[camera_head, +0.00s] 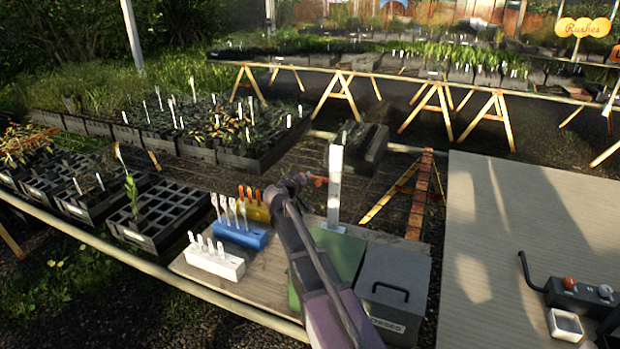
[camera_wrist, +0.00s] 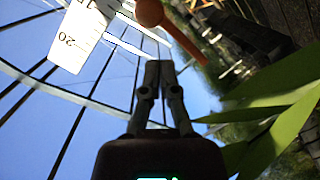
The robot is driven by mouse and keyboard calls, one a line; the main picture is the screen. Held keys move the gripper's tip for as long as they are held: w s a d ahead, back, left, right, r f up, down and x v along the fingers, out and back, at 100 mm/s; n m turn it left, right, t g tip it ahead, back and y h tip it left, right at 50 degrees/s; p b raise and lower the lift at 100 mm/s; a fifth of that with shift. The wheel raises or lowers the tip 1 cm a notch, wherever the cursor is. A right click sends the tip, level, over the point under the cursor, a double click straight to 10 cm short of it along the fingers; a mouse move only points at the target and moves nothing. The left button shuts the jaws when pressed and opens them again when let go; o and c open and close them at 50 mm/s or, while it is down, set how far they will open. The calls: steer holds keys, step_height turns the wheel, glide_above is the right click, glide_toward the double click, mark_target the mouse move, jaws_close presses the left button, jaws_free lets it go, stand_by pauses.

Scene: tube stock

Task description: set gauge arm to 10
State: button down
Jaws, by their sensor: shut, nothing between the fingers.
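The gauge is a white upright scale plate (camera_head: 335,182) on a green base. Its orange arm (camera_head: 318,181) shows at the plate's left side. There the orange arm (camera_wrist: 182,40) slopes down to the right from a round orange knob (camera_wrist: 150,12). My gripper (camera_head: 298,180) is left of the plate, close to the arm. In the wrist view my gripper (camera_wrist: 158,66) is shut and empty, below the knob. I cannot tell the arm's reading.
A grey lidded box (camera_head: 394,285) stands right of the green base (camera_head: 345,250). White (camera_head: 213,262), blue (camera_head: 239,234) and yellow (camera_head: 254,209) blocks holding labels stand to the left. Plant trays lie beyond. A wide bench (camera_head: 520,220) is at right, largely bare.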

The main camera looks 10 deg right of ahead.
mark_target(317, 184)
steer(key=p+v, duration=0.2)
steer(key=v, duration=0.8)
steer(key=shift+w+a+r, duration=0.2)
steer(key=shift+a+r, duration=0.2)
steer(key=shift+a, duration=0.05)
steer(key=c, duration=0.7)
jaws_free()
steer(key=shift+s+d+f, duration=0.1)
steer(key=shift+s+d, duration=0.05)
steer(key=shift+s, duration=0.05)
steer(key=shift+o, duration=1.1)
steer(key=shift+s+d+f+g, duration=0.2)
steer(key=shift+s+g, duration=0.05)
steer(key=shift+g, duration=0.05)
steer(key=shift+s+d+f+m+g, duration=0.55)
steer(key=shift+s+f+g, duration=0.15)
steer(key=shift+s, duration=0.15)
steer(key=shift+d, duration=0.1)
steer(key=b+x, duration=0.3)
steer(key=x, duration=0.9)
steer(key=shift+w+r, duration=0.1)
steer(key=shift+r, duration=0.1)
steer(key=shift+b+x, duration=0.4)
steer(key=shift+x, duration=0.45)
